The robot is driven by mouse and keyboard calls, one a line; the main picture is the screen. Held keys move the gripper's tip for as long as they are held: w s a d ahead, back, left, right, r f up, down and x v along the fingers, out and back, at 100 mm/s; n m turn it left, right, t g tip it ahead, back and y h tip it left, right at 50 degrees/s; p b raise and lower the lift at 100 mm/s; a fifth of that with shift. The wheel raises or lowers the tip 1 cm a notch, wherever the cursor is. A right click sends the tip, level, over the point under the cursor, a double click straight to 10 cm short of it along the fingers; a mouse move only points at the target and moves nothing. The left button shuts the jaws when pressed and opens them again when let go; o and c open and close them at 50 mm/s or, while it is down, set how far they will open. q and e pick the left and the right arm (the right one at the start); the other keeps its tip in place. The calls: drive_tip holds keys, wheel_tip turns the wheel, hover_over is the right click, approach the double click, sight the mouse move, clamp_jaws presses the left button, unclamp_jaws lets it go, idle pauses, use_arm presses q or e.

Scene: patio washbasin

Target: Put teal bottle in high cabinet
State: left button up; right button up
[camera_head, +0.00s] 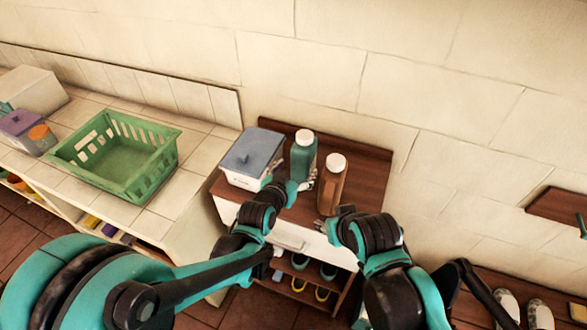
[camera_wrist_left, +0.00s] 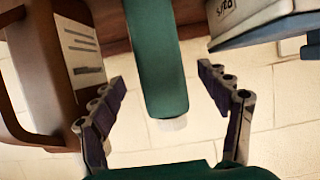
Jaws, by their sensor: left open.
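The teal bottle (camera_head: 302,160) with a white cap stands upright on a small wooden-topped cabinet (camera_head: 360,165), at the back near the wall. My left gripper (camera_head: 303,184) is at the front of the bottle, low on its body. In the left wrist view the teal bottle (camera_wrist_left: 157,60) lies between the two spread fingers (camera_wrist_left: 160,76), with a visible gap on each side. My right gripper (camera_head: 328,224) is at the cabinet's front edge, near the brown bottle; its fingers are too small to read. I cannot identify a separate high cabinet.
A brown bottle (camera_head: 332,186) stands close right of the teal one. A white box with a grey-blue lid (camera_head: 250,160) stands close left. A green basket (camera_head: 120,160) sits on the tiled counter. Shoes (camera_head: 300,263) fill shelves below. The cabinet top's right side is clear.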

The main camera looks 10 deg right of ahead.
use_arm(q)
drive_tip(key=b+x, duration=0.1)
drive_tip(key=x, duration=0.2)
drive_tip(key=b+x, duration=0.1)
drive_tip(key=x, duration=0.2)
drive_tip(key=shift+w+d+f, duration=0.15)
drive_tip(key=shift+w+f, duration=0.1)
drive_tip(key=shift+f, duration=0.15)
drive_tip(key=shift+w+d+f, duration=0.15)
drive_tip(key=shift+w+d, duration=0.1)
drive_tip(key=shift+w, duration=0.15)
drive_tip(key=shift+s, duration=0.1)
clamp_jaws()
